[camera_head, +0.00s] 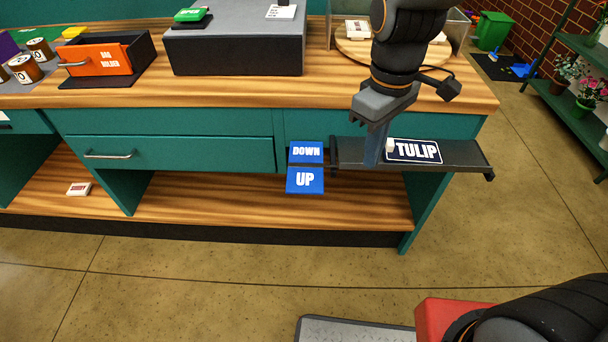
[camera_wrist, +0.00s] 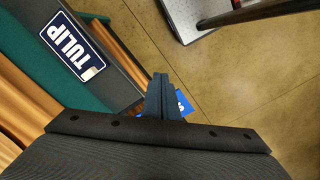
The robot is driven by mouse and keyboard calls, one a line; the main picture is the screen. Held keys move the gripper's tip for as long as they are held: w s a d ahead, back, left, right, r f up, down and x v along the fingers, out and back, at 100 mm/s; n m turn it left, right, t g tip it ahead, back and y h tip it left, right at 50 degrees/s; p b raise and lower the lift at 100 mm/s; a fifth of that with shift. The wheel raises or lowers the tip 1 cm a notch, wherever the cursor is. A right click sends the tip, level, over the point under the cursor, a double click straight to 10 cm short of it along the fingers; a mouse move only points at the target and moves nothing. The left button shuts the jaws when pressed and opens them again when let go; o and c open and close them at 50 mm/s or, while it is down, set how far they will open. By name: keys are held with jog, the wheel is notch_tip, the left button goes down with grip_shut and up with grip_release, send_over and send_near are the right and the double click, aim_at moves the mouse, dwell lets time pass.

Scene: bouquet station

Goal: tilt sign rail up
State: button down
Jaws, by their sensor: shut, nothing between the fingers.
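The sign rail (camera_head: 455,160) is a dark grey ledge on the front of the teal counter at the right. It bears a navy plate reading TULIP (camera_head: 413,151). Blue DOWN (camera_head: 306,152) and UP (camera_head: 305,180) labels hang at its left end. My gripper (camera_head: 373,160) is shut and empty, pointing down at the rail just left of the TULIP plate; I cannot tell whether it touches. In the wrist view, the shut fingers (camera_wrist: 161,82) cover part of a blue label (camera_wrist: 184,104), and the TULIP plate (camera_wrist: 73,46) lies at upper left.
The wooden counter top (camera_head: 250,92) holds a grey box (camera_head: 235,52) and an orange-fronted bag holder (camera_head: 100,60). A teal drawer (camera_head: 180,153) is left of the labels. A wooden shelf (camera_head: 260,208) runs below. The floor (camera_head: 200,270) in front is mostly clear.

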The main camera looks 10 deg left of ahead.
aim_at(303, 193)
jog(key=a+r+n+p, duration=0.1)
jog(key=a+r+n, duration=0.1)
jog(key=a+n, duration=0.2)
jog(key=s+a+r+n+p, duration=0.1)
jog(key=a+n, duration=0.3)
jog(key=a, duration=0.5)
jog(key=shift+a+r+n, duration=0.15)
jog(key=shift+r+n, duration=0.25)
jog(key=shift+r, duration=0.35)
jog(key=shift+s, duration=0.1)
notch_tip(303, 193, down, 14)
jog(key=p, duration=0.2)
jog(key=shift+p, duration=0.35)
jog(key=shift+s+f, duration=0.1)
jog(key=shift+f, duration=0.1)
jog(key=shift+s+f, duration=0.2)
jog(key=shift+f, duration=0.45)
jog(key=shift+s+f, duration=0.15)
jog(key=shift+f, duration=0.45)
jog(key=shift+f+b, duration=0.6)
jog(key=shift+f, duration=0.65)
jog(key=shift+f, duration=0.15)
